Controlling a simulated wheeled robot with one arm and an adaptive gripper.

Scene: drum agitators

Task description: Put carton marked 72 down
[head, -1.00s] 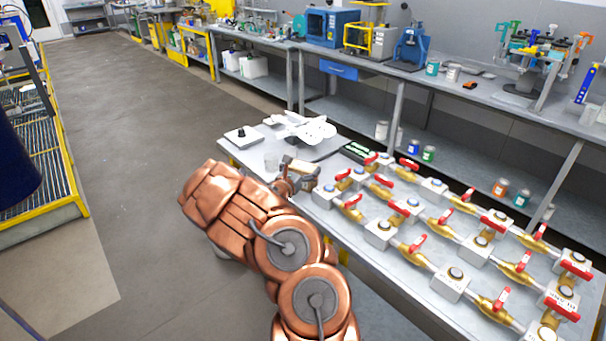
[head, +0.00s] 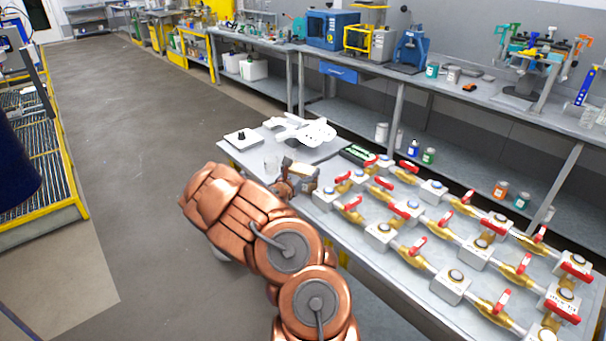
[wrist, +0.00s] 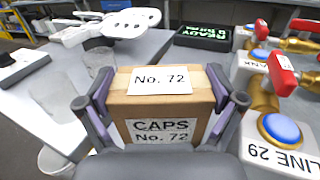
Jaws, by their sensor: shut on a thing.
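The carton marked 72 (wrist: 160,113) is a small brown box with white labels reading "No. 72" and "CAPS No. 72". My gripper (wrist: 160,100) is shut on it, with one finger on each side. In the head view the carton (head: 304,173) shows partly beside my gripper (head: 287,186), over the left end of the grey bench (head: 395,272). My copper arm hides part of the gripper there. I cannot tell whether the carton's underside touches the bench.
Rows of brass valves with red handles (head: 415,247) stand close on the right. A clear cup (head: 271,165) is close on the left. Behind are a white multi-armed device (head: 303,131), a small black-knobbed plate (head: 241,137) and a green-lettered display (head: 357,153).

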